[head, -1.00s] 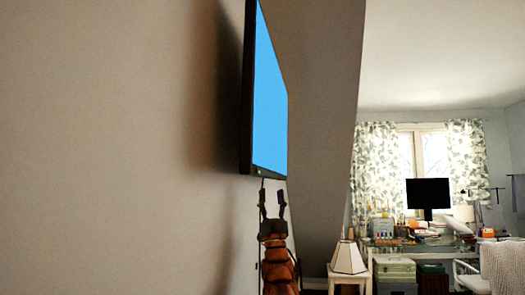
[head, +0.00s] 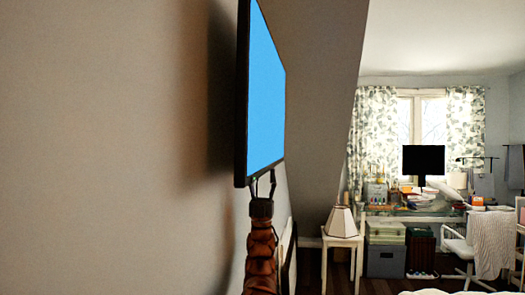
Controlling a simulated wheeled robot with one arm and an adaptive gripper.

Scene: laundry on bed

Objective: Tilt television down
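The television (head: 265,92) is mounted on the left wall and seen from a steep angle. Its screen is blue and its frame is black. My gripper (head: 262,178) is at the lower edge of the television, pointing up. Its two fingers are apart, with a gap between them. The fingertips overlap the bottom edge in the picture; I cannot tell whether they touch it. The wall mount behind the television is hidden.
A white side table (head: 342,243) with a lamp (head: 340,221) stands beyond on the right. Farther back are a cluttered desk (head: 415,212), a dark monitor (head: 423,160) and a white chair (head: 458,246). Bare wall (head: 100,150) fills the left.

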